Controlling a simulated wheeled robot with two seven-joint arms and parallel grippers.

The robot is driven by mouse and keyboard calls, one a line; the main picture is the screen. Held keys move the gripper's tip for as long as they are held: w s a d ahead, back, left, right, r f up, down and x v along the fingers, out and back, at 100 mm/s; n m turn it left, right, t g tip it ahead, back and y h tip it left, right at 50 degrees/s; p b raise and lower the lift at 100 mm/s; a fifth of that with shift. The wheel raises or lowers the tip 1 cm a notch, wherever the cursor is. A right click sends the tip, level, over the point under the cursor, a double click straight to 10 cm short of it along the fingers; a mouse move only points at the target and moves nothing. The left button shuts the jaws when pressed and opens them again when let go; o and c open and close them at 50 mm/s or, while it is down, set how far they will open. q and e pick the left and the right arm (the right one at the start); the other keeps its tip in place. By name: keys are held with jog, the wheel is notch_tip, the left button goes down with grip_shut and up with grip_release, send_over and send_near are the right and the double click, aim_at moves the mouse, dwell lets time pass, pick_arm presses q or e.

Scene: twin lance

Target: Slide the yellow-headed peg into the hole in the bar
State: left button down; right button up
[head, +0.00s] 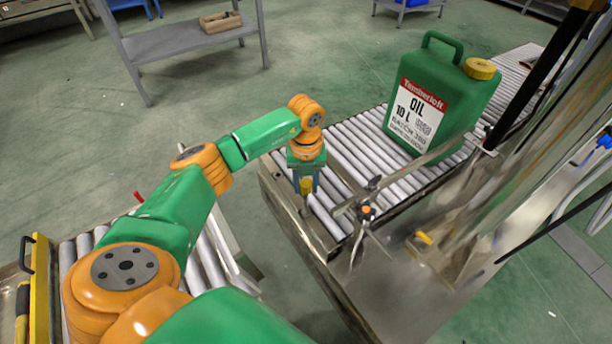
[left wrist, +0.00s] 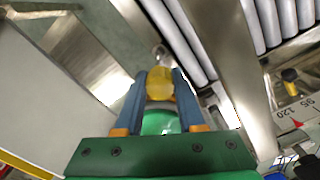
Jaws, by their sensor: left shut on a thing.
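My left gripper (head: 306,192) points down at the near left edge of the roller conveyor, with its blue-grey fingers shut on the yellow-headed peg (head: 306,186). In the left wrist view the peg's yellow head (left wrist: 159,84) sits between the two fingers, with a small metallic end beyond it. A slim metal bar (head: 405,173) slants over the rollers to the right of the gripper, apart from it. I cannot make out a hole in it or tell for sure that it is the task's bar. My right gripper is not in view.
A green oil canister (head: 440,100) with a yellow cap stands on the conveyor (head: 352,150). A metal fitting with a dark and orange knob (head: 367,210) stands right of the gripper. A grey shelf (head: 185,40) is at the back. Open floor lies left of the conveyor.

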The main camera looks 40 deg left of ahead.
pick_arm(q)
jog(key=shift+f+b, duration=0.85)
jog(key=shift+f, duration=0.45)
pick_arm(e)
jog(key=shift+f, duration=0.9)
pick_arm(q)
jog(key=shift+c, duration=2.2)
grip_release()
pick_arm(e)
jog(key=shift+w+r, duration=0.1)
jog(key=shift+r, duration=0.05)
pick_arm(q)
notch_tip(320, 180, up, 7)
jog(key=p, duration=0.2)
jog(key=shift+r+p, duration=0.1)
jog(key=shift+p, duration=0.2)
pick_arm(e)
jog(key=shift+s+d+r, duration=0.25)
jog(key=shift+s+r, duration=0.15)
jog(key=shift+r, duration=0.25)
